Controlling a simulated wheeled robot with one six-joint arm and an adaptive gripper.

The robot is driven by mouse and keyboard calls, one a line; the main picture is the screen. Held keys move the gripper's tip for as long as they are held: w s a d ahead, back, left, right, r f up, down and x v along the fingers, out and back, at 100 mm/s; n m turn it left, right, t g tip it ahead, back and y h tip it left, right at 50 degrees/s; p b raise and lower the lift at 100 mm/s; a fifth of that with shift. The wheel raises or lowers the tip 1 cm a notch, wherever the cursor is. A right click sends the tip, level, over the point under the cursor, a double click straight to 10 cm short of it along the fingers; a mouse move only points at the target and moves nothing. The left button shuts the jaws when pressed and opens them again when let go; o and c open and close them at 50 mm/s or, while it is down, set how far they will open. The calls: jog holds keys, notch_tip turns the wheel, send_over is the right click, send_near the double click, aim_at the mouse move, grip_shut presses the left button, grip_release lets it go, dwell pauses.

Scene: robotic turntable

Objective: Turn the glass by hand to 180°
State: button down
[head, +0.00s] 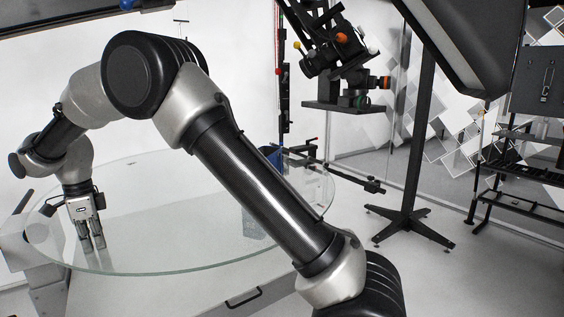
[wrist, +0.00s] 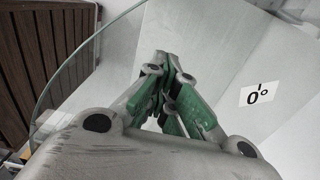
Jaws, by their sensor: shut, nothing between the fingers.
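The glass (head: 170,230) is a large round clear disc with a greenish rim, lying flat in the left half of the head view. In the wrist view its curved edge (wrist: 85,48) runs along the upper left. My gripper (head: 93,244) is over the left part of the glass, pointing down, with its fingertips close to the surface. I cannot tell if they touch it. In the wrist view the green-sided fingers (wrist: 163,60) meet at their tips, with nothing between them.
A slatted brown panel (wrist: 45,45) lies outside the glass edge in the wrist view. A black stand (head: 408,215) and a dark rack (head: 520,190) stand to the right. A rig with cameras (head: 340,55) hangs behind. My arm covers part of the glass.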

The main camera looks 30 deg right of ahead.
jog(key=shift+s+f, duration=0.1)
jog(key=shift+f, duration=0.15)
jog(key=shift+r, duration=3.2)
jog(key=s+d+r+m, duration=0.1)
jog(key=d+r, duration=0.3)
jog(key=d, duration=0.4)
jog(key=s+d+r+m, duration=0.1)
jog(key=d+r, duration=0.4)
jog(key=d, duration=0.3)
jog(key=s+d+f, duration=0.4)
jog(key=s+d, duration=0.6)
jog(key=s, duration=0.1)
jog(key=shift+s+d+f+n, duration=0.1)
jog(key=shift+s+f+n, duration=0.2)
jog(key=shift+f, duration=1.2)
jog(key=shift+s+a+f+n, duration=0.15)
jog(key=shift+f+n, duration=0.2)
jog(key=shift+f, duration=1.1)
jog(key=shift+s+d+f+n, duration=0.15)
jog(key=shift+s+f+n, duration=0.15)
jog(key=shift+f, duration=1.2)
